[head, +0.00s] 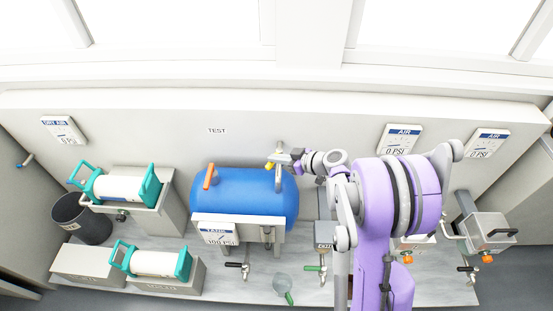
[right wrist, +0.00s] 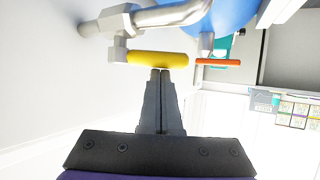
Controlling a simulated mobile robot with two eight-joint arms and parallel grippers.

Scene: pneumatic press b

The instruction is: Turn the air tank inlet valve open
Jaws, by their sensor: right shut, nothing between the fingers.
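The blue air tank (head: 245,186) lies on its side at the middle of the bench. A valve with a yellow handle (head: 270,165) sits at its upper right, on a grey pipe against the wall. An orange handle (head: 209,176) stands on the tank's left part. My right gripper (head: 285,159) is at the yellow handle. In the right wrist view its fingers (right wrist: 160,76) are shut and empty, with their tips at the edge of the yellow handle (right wrist: 158,58). I cannot tell whether they touch. The orange handle (right wrist: 218,62) shows farther off. My left gripper is not in view.
A tank readout (head: 219,234) stands in front of the tank. Several black-handled and green-handled valves are along the bench front. Teal-ended white cylinders (head: 125,188) are at the left. A press-like box (head: 490,231) is at the right. My right arm hides part of the right bench.

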